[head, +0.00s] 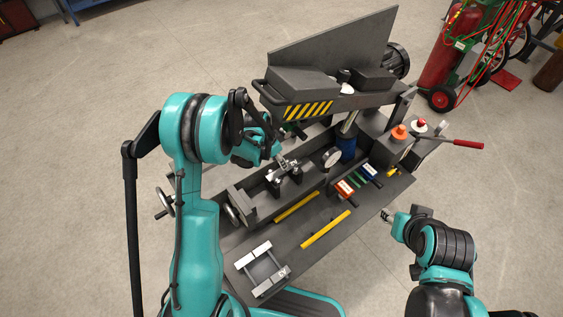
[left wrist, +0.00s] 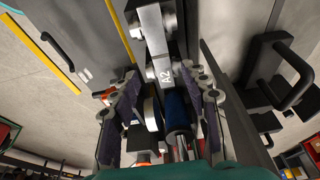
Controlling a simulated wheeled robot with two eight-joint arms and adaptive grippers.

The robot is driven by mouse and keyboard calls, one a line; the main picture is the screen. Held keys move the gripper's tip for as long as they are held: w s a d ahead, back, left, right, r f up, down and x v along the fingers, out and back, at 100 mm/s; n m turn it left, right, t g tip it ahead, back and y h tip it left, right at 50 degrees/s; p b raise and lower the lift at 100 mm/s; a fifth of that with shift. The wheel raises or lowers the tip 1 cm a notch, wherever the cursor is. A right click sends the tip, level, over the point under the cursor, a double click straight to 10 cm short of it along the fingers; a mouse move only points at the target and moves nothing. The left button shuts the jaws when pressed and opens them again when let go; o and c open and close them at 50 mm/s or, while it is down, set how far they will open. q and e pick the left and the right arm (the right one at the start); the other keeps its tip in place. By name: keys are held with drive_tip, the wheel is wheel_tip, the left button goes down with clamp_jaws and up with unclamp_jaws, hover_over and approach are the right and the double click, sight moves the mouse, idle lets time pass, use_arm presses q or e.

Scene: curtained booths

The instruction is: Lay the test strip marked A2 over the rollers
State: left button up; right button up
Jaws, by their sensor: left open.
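The grey metal test strip marked A2 (left wrist: 154,40) shows in the left wrist view, its marked end between my left fingers. In the head view the strip (head: 287,166) is small and partly hidden by my left gripper (head: 278,160). It appears to lie across the roller supports (head: 274,178) in the machine's trough; contact is hard to tell. In the left wrist view my left gripper (left wrist: 163,76) is open, one finger on each side of the strip. My right gripper (head: 398,217) is off the machine's right side, and its jaws are too small to judge.
A holder (head: 262,279) with pale metal strips lies on the front of the bench (head: 308,255). Yellow bars (head: 326,230) lie along it. A dial gauge (head: 332,158) and blue cylinder (head: 346,146) stand close to the trough. The striped press head (head: 308,108) overhangs the back.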

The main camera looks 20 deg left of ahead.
use_arm(q)
drive_tip(key=p+v, duration=0.1)
drive_tip(key=v, duration=0.3)
drive_tip(key=shift+r, duration=0.1)
idle(0.4)
